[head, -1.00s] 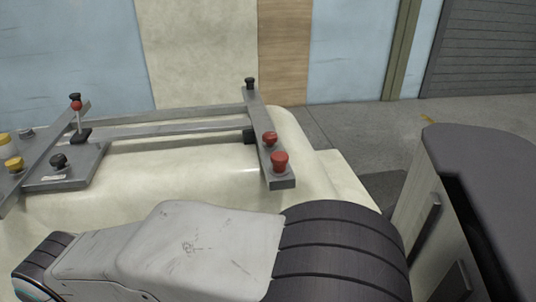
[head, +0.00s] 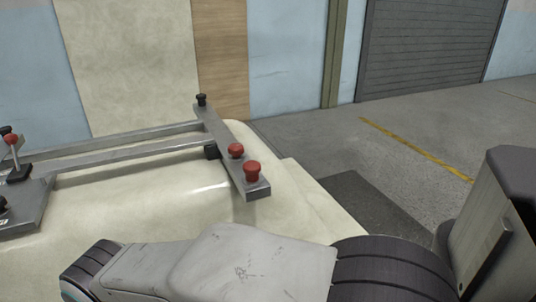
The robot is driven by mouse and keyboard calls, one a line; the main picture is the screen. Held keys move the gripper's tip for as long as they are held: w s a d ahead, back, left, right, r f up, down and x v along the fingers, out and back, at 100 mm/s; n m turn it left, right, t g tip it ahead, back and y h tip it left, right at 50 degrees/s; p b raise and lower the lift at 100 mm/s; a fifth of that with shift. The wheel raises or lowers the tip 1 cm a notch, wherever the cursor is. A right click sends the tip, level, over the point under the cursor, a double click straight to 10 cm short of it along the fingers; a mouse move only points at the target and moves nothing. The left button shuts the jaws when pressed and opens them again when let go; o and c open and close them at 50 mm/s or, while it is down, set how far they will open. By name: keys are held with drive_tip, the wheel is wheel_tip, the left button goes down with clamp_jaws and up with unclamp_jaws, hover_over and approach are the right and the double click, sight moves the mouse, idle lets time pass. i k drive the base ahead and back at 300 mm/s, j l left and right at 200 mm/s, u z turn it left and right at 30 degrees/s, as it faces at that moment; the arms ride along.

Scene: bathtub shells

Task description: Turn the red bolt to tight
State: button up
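Two red bolts with round heads sit on the right end bar of a grey metal frame (head: 125,152). The nearer, larger red bolt (head: 252,171) is close to the bar's front end. The other red bolt (head: 236,150) is just behind it. The frame lies on a cream bathtub shell (head: 150,200). I cannot tell from this view how tight either bolt is. My arm crosses the bottom of the view, in front of the shell, and my gripper is out of view.
A black knob (head: 202,100) stands at the bar's far end, and a red-topped lever (head: 13,145) at the left. Open floor (head: 370,150) lies behind, up to a shutter.

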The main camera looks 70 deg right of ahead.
sight(236, 149)
drive_tip(key=z, duration=2)
